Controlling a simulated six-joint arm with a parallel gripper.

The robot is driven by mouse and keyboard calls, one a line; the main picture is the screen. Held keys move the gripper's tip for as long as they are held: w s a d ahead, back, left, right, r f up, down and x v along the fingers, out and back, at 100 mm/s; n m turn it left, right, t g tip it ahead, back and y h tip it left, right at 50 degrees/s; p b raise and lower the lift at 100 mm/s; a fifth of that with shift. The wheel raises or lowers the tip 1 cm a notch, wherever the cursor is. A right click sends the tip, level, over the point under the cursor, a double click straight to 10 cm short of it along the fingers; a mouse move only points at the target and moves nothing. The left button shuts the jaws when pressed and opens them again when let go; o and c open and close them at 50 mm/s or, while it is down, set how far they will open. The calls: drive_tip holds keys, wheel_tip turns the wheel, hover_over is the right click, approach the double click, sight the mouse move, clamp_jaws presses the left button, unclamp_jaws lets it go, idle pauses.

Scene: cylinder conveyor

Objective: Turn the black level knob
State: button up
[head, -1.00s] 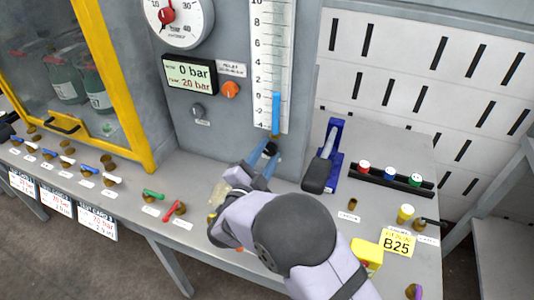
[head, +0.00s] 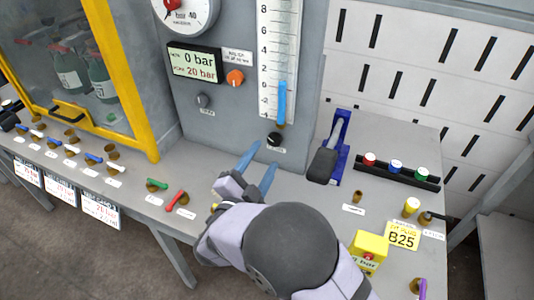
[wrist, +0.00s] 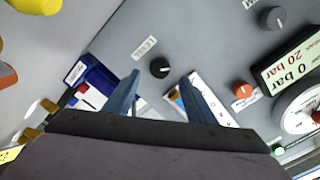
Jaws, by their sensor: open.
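The black level knob (head: 274,139) sits low on the grey panel, under the scale with the blue level bar (head: 282,102). The bar's top stands near the 0 mark. In the wrist view the knob (wrist: 159,68), with a pale pointer line, shows between my fingers, beside a small label. My gripper (head: 264,157) is open and empty, its blue fingers pointing at the panel just short of the knob. In the wrist view my gripper (wrist: 160,78) has one finger on either side of the knob's line, with no contact visible.
An orange knob (head: 235,77) and grey knob (head: 203,100) are on the same panel, beside a display (head: 194,65) reading 0 bar and 20 bar. A blue lever stand (head: 341,150) is close to the right. Several valves line the bench's front edge.

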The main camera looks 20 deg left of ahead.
sight(274, 142)
drive_tip(key=shift+s, duration=0.4)
drive_tip(key=shift+r, duration=0.1)
drive_tip(key=p, duration=0.4)
drive_tip(key=shift+r, duration=0.25)
drive_tip(key=shift+f+p, duration=0.1)
drive_tip(key=shift+p, duration=0.2)
drive_tip(key=shift+w+f, duration=0.1)
drive_tip(key=shift+f, duration=0.1)
drive_tip(key=shift+w+p, duration=0.85)
drive_tip(key=shift+w, duration=2.75)
